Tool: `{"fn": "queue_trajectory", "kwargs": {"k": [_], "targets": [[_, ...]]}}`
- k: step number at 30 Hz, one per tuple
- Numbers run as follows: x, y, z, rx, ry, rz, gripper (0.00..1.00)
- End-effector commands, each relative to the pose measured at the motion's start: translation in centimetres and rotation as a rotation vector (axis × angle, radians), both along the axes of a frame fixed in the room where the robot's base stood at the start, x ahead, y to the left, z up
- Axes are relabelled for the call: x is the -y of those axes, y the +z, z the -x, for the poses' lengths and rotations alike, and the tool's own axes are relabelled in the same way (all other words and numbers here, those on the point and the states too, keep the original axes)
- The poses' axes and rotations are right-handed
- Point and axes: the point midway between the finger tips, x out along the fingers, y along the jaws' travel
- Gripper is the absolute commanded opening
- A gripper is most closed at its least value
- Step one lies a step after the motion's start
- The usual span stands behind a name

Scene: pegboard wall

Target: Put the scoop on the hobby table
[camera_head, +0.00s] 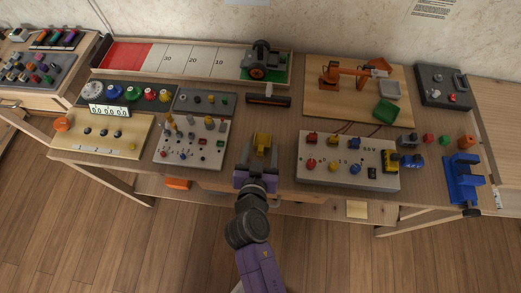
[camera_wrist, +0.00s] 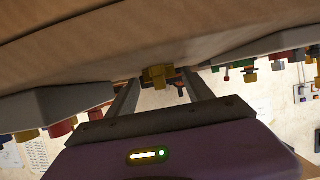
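A small yellow object (camera_head: 262,139), possibly the scoop, is at the front middle of the hobby table (camera_head: 230,183). Its exact shape is too small to tell. My gripper (camera_head: 261,150) reaches over the table's front edge with its two fingers on either side of the yellow object. In the wrist view the yellow object (camera_wrist: 158,77) shows between the fingertips of my gripper (camera_wrist: 161,78), with narrow gaps beside it. The fingers look spread apart, and I see no clear grip. Whether the object touches the table is hard to see.
A grey panel with knobs (camera_head: 190,153) stands close on the left, and a white-grey switch box (camera_head: 345,180) close on the right. Behind is a dark bar-shaped object (camera_head: 268,100). A blue bracket (camera_head: 463,178) sits at the right front. A narrow bare strip lies around the gripper.

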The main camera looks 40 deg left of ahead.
Motion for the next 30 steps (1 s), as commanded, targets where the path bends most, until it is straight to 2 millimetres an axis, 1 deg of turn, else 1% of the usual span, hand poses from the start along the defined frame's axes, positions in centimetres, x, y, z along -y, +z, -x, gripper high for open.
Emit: {"fn": "queue_trajectory", "kwargs": {"k": [9, 14, 17, 24, 30], "targets": [[0.0, 0.1, 0.0, 0.0, 0.0, 0.0, 0.66], [0.1, 0.5, 0.2, 0.0, 0.0, 0.001, 0.66], [0.9, 0.9, 1.4, 0.0, 0.001, 0.0, 0.66], [3.3, 2.7, 5.3, -0.002, 0.001, -0.001, 0.66], [5.0, 4.0, 8.0, 0.0, -0.001, 0.002, 0.66]]}}
